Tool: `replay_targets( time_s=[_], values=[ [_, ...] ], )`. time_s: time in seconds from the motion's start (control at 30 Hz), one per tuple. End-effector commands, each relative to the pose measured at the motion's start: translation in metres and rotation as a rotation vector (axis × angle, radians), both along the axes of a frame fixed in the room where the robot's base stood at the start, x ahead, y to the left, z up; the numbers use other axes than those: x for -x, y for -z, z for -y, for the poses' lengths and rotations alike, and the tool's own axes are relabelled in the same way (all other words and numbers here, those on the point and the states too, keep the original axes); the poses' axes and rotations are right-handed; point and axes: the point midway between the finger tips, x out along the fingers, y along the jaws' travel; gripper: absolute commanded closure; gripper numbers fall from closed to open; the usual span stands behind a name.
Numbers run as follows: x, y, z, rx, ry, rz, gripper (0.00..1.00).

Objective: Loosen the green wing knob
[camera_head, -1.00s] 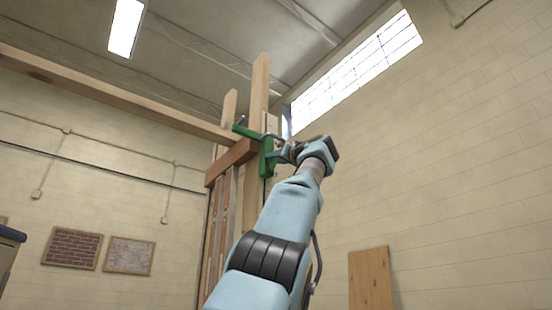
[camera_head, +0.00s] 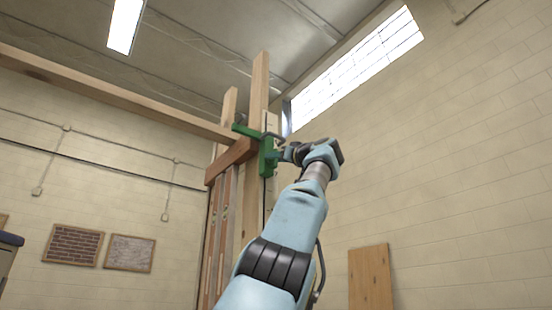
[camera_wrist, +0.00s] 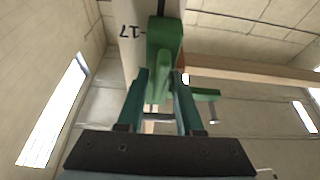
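The green clamp (camera_head: 266,158) is fixed on an upright wooden post (camera_head: 259,95) in the head view. In the wrist view the clamp body (camera_wrist: 166,35) is at top centre, and the green wing knob (camera_wrist: 162,72) sticks out from it toward the camera. My gripper (camera_wrist: 162,80) has its two teal fingers on either side of the knob, with visible gaps. It looks open, and I see no clear contact. In the head view my gripper (camera_head: 282,155) is just right of the clamp, and the knob is too small to make out there.
A long wooden beam (camera_head: 120,100) runs from the left to the post, near a brown crosspiece (camera_head: 230,160). A green arm (camera_wrist: 205,95) of the clamp reaches right in the wrist view. Right of my arm is free space before the block wall (camera_head: 450,160).

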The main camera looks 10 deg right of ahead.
Motion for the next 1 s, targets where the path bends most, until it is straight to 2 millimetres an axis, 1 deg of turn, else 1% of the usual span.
replay_targets(
  time_s=[0.03, 0.2, 0.47, 0.57, 0.67, 0.8, 1.0],
  values=[
    [0.0, 0.0, 0.0, 0.0, 0.0, 0.0, 0.58],
    [0.0, 0.0, 0.0, 0.0, 0.0, -0.001, 0.39],
    [0.001, 0.001, 0.0, 0.0, 0.0, -0.001, 0.38],
    [0.006, 0.005, 0.003, 0.001, 0.001, -0.001, 0.38],
    [0.017, 0.013, 0.009, 0.001, 0.003, 0.0, 0.38],
    [0.041, 0.025, 0.021, 0.001, 0.004, -0.001, 0.38],
    [0.072, 0.037, 0.035, 0.0, 0.002, 0.0, 0.38]
  ],
)
